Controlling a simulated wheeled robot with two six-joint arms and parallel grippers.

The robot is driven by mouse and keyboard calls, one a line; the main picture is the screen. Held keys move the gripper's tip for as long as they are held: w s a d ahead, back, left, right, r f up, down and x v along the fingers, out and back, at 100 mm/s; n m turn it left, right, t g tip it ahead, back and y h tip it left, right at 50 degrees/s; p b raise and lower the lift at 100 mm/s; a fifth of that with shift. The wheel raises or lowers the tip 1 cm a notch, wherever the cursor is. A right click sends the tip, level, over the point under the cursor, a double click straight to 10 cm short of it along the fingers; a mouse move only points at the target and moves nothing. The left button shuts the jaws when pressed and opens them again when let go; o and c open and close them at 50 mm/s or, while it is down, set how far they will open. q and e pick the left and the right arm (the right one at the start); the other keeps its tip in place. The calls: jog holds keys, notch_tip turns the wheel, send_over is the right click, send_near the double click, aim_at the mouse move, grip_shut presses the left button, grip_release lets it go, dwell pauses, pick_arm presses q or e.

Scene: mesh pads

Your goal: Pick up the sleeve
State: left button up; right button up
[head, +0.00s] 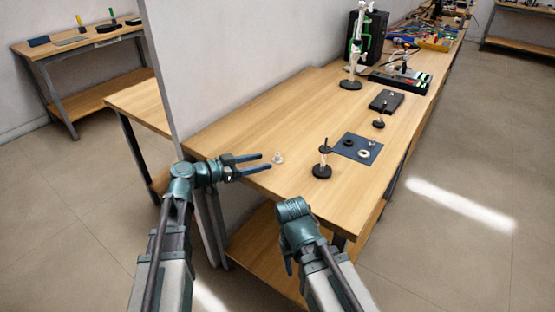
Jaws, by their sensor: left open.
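A small whitish, short round piece (278,158), which looks like the sleeve, stands on the wooden bench (250,130) near its left front edge. My left gripper (266,161) reaches in from the left over the bench edge. Its two dark fingers are apart with nothing seen between them, and their tips point at the whitish piece, just left of it. I cannot tell whether they touch it.
A black-based post (322,171) stands right of the whitish piece. Behind it lies a blue pad (345,150) with a pale ring (364,154) and small parts. A dark block (386,101) and a tall stand (351,84) are farther back. A wall panel (165,90) borders the bench's left.

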aim_at(275, 157)
pick_arm(q)
jog(key=b+x, duration=0.1)
jog(key=x, duration=0.4)
jog(key=shift+w+a, duration=0.15)
jog(key=shift+w, duration=0.1)
grip_shut()
